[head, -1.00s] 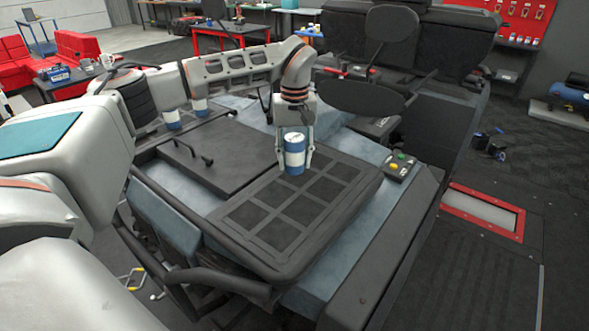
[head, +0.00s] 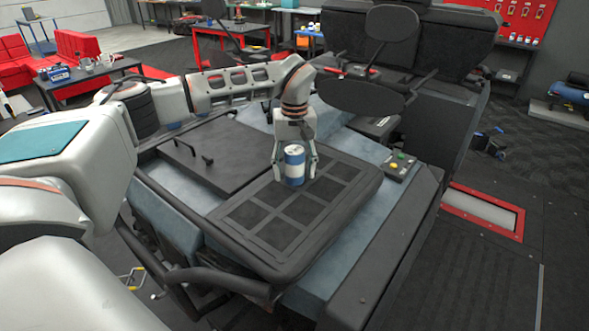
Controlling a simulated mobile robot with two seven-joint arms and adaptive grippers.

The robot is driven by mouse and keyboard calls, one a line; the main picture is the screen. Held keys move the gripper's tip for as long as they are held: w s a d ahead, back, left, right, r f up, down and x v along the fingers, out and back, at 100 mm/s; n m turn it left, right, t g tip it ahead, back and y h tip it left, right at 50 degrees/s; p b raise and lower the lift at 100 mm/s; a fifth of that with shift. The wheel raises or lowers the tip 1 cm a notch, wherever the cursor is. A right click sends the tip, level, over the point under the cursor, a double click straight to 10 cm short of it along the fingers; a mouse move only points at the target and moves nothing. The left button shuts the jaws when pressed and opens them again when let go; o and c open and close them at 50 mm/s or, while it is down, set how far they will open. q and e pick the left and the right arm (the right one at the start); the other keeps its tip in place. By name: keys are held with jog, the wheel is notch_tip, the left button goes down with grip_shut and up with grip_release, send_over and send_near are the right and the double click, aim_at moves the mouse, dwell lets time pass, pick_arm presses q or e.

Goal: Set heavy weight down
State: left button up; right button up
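The weight is a blue and white can (head: 294,167). It stands upright on the far part of a black tray divided into square compartments (head: 249,236), on top of the machine. My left gripper (head: 295,174) points down over the can, one finger on each side. The fingers look spread, with a narrow gap beside the can, and its pale top shows between them. The exact contact at the can's base is hard to see. My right gripper is not in view.
A flat black lid with a handle (head: 208,159) lies left of the tray. A button box (head: 399,164) is to its right. A dark round-cornered seat or pad (head: 362,97) stands behind. The tray's near compartments are empty.

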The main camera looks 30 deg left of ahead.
pick_arm(q)
notch_tip(320, 180, up, 12)
jog(key=shift+r, duration=0.15)
dwell(0.5)
dwell(0.4)
